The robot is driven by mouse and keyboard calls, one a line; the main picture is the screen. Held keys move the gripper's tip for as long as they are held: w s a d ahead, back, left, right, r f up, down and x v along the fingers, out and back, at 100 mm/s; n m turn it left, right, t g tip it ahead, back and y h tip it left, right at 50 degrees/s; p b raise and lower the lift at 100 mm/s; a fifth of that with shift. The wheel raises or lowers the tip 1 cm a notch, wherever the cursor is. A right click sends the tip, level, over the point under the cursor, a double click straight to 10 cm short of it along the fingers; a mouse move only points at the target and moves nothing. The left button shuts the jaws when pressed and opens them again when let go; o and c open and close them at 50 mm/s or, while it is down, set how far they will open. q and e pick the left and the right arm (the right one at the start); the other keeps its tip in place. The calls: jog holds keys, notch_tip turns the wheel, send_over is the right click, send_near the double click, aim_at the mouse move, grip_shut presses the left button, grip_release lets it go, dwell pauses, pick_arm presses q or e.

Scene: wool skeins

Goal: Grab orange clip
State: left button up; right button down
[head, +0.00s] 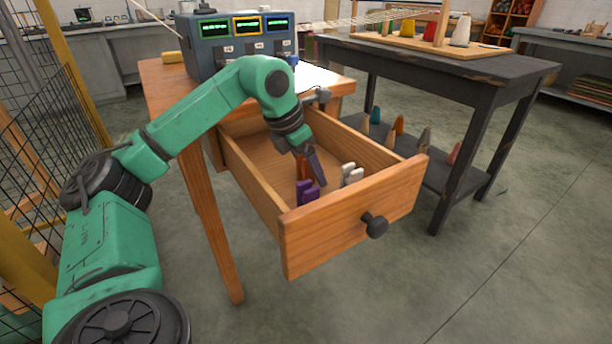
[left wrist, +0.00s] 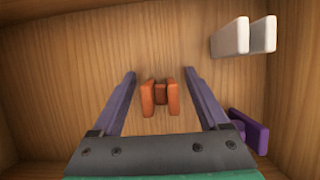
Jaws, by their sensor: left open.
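The orange clip (left wrist: 160,97) lies on the drawer floor in the left wrist view, between the two fingers of my left gripper (left wrist: 160,85), with a gap on each side. The gripper is open and reaches down into the open wooden drawer (head: 352,216). In the head view the orange clip (head: 302,166) shows only partly beside the gripper (head: 308,165), whose fingers cover some of it. My right gripper is in neither view.
A purple clip (head: 307,192) and a white clip (head: 351,174) lie in the drawer to the right of the orange one in the wrist view. The drawer walls enclose the gripper. A dark table (head: 480,80) with wool cones stands to the right.

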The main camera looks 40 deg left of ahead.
pick_arm(q)
jog(key=shift+r, duration=0.1)
jog(key=shift+c, duration=0.3)
grip_shut()
jog(key=shift+r, duration=0.1)
